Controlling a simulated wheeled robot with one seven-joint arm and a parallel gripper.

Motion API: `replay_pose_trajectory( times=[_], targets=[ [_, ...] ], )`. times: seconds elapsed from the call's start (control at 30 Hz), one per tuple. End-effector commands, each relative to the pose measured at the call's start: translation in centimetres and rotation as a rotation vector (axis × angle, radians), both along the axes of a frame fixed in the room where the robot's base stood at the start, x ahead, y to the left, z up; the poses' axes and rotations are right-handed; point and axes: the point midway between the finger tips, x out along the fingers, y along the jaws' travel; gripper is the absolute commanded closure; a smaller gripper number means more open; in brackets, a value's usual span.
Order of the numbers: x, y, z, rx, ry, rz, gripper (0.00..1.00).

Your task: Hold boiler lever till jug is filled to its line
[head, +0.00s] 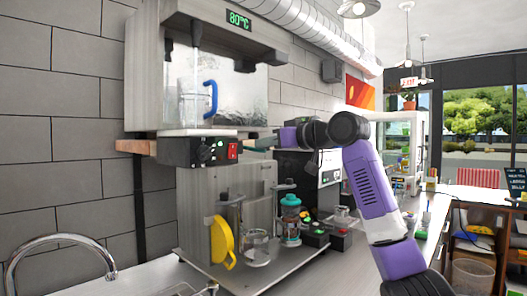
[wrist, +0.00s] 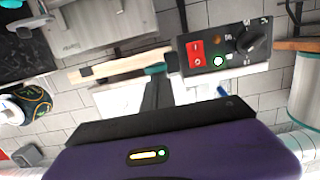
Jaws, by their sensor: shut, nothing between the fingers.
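The boiler (head: 144,65) is a grey box on the wall with a green 80°C readout. A clear jug (head: 190,98) with a blue handle stands in its bay; its fill line and water level are too unclear to read. A teal piece (head: 262,142), possibly the lever, sits right of the boiler's control box; it also shows in the wrist view (wrist: 155,69), partly behind my fingers. My gripper (head: 277,139) is at that piece, coming from the right. In the wrist view its black fingers (wrist: 157,90) are together with nothing between them; I cannot tell whether they touch it.
The black control box (head: 190,152) has a red switch (head: 233,151) and a knob. A curved tap (head: 62,238) is at lower left. Some steel counter is bare.

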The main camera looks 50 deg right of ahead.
Motion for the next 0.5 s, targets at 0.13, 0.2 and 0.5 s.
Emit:
replay_pose_trajectory(
  times=[0.13,0.2,0.5],
  targets=[
    [-0.01,0.09,-1.78,-0.003,-0.094,0.002,1.00],
    [-0.02,0.11,-2.06,-0.005,-0.133,0.003,1.00],
    [-0.06,0.01,-1.33,-0.008,-0.134,0.000,1.00]
  ],
)
